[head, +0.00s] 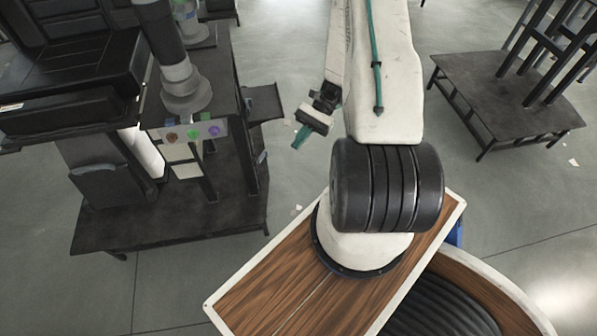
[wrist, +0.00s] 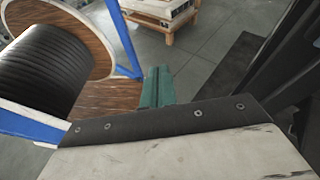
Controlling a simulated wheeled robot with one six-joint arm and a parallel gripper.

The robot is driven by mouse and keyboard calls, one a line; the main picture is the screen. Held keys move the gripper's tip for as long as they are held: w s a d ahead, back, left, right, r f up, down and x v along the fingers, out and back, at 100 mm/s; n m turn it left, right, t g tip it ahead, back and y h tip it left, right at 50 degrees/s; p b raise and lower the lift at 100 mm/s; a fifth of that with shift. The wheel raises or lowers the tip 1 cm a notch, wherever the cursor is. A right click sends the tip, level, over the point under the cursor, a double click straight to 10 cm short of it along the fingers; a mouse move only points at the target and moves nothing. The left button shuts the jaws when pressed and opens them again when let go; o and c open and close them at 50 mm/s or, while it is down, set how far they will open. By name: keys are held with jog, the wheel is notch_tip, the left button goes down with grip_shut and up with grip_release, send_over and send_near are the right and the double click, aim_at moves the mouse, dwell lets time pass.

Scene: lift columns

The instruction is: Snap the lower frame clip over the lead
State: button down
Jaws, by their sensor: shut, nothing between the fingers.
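My gripper (head: 302,138) hangs from the arm at the upper middle of the head view, over open floor to the right of the dark workstation. Its teal fingers are shut with nothing between them. They also show in the wrist view (wrist: 157,86), in front of the cable drum's wooden side and the floor. I cannot make out the lower frame clip or the lead in either view.
A low black platform (head: 490,112) with uprights stands at right. A drum of black cable (wrist: 45,70) sits in a blue frame (wrist: 122,38). A wooden pallet (wrist: 165,35) is beyond. Grey floor lies between.

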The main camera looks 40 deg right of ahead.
notch_tip(320, 180, down, 20)
jog(key=s+m+t+y, duration=0.1)
jog(key=m+t+y, duration=0.1)
jog(key=m+t, duration=0.65)
jog(key=w+d+f+m+t+h, duration=0.1)
jog(key=w+d+f+t, duration=0.1)
jog(key=w+t, duration=0.2)
jog(key=w+d+x, duration=0.1)
jog(key=x, duration=0.8)
jog(key=shift+w, duration=0.2)
jog(key=shift+f+g, duration=0.15)
jog(key=shift+g, duration=0.1)
jog(key=shift+v, duration=2.25)
jog(key=w+d, duration=0.4)
jog(key=w, duration=0.3)
jog(key=shift+d, duration=0.3)
